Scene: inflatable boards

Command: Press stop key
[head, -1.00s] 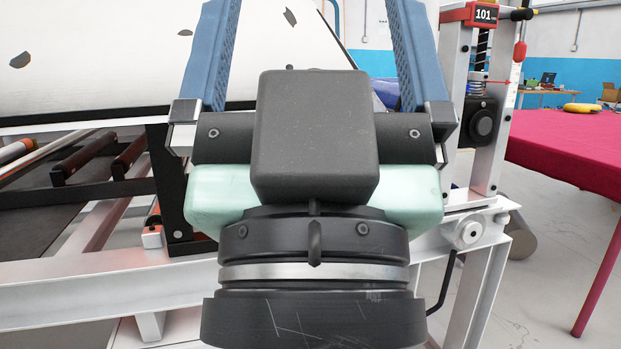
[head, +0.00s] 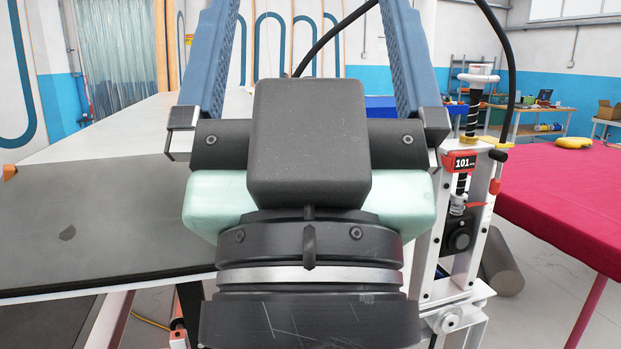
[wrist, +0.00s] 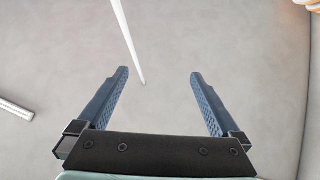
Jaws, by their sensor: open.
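I cannot make out a stop key in either view. My gripper (head: 308,12) is large in the middle of the head view, its two blue ridged fingers spread wide.
A long table with a dark grey sheet (head: 110,220) spreads at left. A magenta-covered table (head: 570,195) stands at right, with a yellow object (head: 573,142) on it. A dark roller (head: 503,265) lies behind the post. In the wrist view, a white pole (wrist: 128,40) crosses the floor.

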